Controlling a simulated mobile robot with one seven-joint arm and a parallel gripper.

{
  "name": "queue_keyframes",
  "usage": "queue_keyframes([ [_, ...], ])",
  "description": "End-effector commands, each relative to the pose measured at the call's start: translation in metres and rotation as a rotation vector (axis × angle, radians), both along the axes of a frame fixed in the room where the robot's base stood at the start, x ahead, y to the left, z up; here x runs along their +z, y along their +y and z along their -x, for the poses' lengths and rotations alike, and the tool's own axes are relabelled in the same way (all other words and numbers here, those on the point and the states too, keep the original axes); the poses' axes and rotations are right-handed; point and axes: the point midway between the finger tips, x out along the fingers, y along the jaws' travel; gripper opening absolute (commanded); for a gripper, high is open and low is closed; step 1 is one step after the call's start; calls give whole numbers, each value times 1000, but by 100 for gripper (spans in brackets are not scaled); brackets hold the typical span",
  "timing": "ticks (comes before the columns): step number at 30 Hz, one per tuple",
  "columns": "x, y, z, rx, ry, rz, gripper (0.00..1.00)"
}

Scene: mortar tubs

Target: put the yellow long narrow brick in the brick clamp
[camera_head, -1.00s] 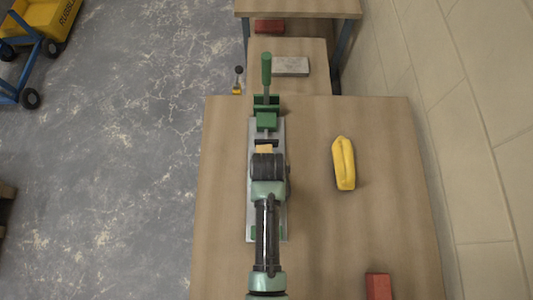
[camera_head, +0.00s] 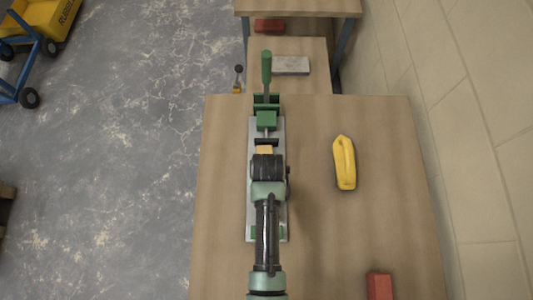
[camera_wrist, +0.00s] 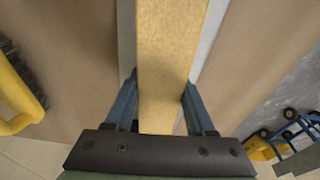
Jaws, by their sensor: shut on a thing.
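The yellow long narrow brick (camera_wrist: 168,60) runs away from my gripper in the wrist view. My gripper (camera_wrist: 160,105) is shut on it, with one blue finger at each side. In the head view only a small end of the brick (camera_head: 264,149) shows past my wrist. The brick clamp (camera_head: 281,140) is a long grey bar on the table with a green screw head and handle (camera_head: 266,70) at its far end. My gripper is over the bar. My wrist hides the bar's middle, and I cannot tell whether the brick touches the bar.
A yellow brush (camera_head: 344,163) lies right of the clamp on the wooden table (camera_head: 390,220). A red brick (camera_head: 379,286) is at the near right. A grey block (camera_head: 291,66) and another red brick (camera_head: 269,26) lie on surfaces beyond. The wall runs along the right.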

Motion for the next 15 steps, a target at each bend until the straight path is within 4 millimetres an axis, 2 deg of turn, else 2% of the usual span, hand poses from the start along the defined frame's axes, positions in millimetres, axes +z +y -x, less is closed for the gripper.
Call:
queue_keyframes([
  [1,1,0,-2,0,-6,0,58],
  [6,1,0,-1,0,-3,0,89],
  [15,-1,0,2,0,4,0,90],
])
